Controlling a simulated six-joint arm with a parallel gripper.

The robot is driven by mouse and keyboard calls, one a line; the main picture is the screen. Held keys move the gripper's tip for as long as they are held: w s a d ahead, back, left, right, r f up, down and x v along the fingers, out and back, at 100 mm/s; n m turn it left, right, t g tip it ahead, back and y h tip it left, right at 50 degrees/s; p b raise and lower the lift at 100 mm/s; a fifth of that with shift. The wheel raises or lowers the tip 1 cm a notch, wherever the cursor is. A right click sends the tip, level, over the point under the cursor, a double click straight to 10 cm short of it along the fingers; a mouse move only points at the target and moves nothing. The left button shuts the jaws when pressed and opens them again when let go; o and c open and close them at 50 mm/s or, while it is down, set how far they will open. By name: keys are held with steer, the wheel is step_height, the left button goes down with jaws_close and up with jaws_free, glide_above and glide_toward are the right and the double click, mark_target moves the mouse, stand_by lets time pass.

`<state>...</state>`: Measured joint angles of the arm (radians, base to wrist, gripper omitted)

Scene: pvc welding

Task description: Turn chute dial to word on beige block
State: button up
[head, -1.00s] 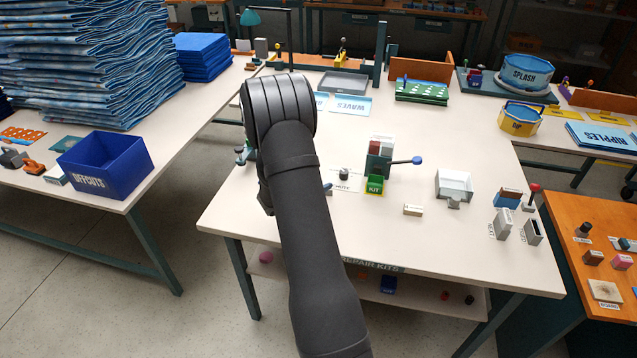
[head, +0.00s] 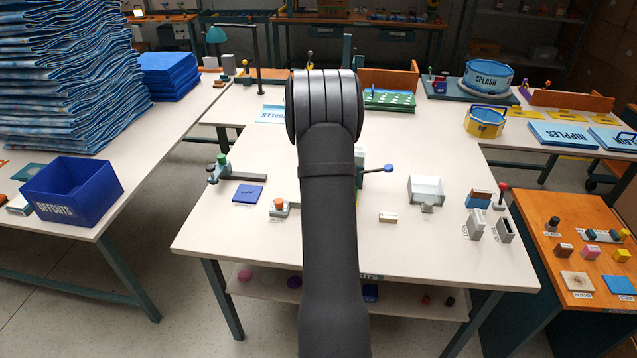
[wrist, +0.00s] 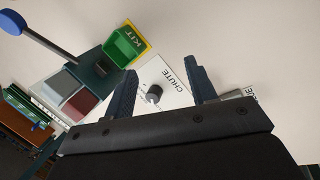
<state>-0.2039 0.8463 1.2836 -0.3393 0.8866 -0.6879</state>
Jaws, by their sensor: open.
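The chute dial is a small dark grey round knob (wrist: 154,94) on a white plate marked CHUTE, in the wrist view. My gripper (wrist: 160,66) is open and empty, with one dark finger on each side of the dial in that view. I cannot tell its height above the dial. In the head view my arm hides the gripper, the dial and most of the chute. The beige block (head: 388,217) lies on the white table right of my arm. Its word is too small to read.
A green KIT bin (wrist: 125,45) and a blue-knobbed lever (head: 388,168) are close to the dial. A blue plate (head: 248,194) and an orange-topped grey piece (head: 279,208) lie left of my arm.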

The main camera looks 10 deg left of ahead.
steer(key=w+a+r+m+t+y, duration=0.1)
steer(key=w+r+m+y, duration=0.45)
steer(key=r, duration=0.25)
steer(key=shift+n, duration=0.25)
steer(key=x, duration=1.7)
steer(key=shift+w+f, duration=0.15)
steer(key=shift+w, duration=0.3)
steer(key=c, duration=1)
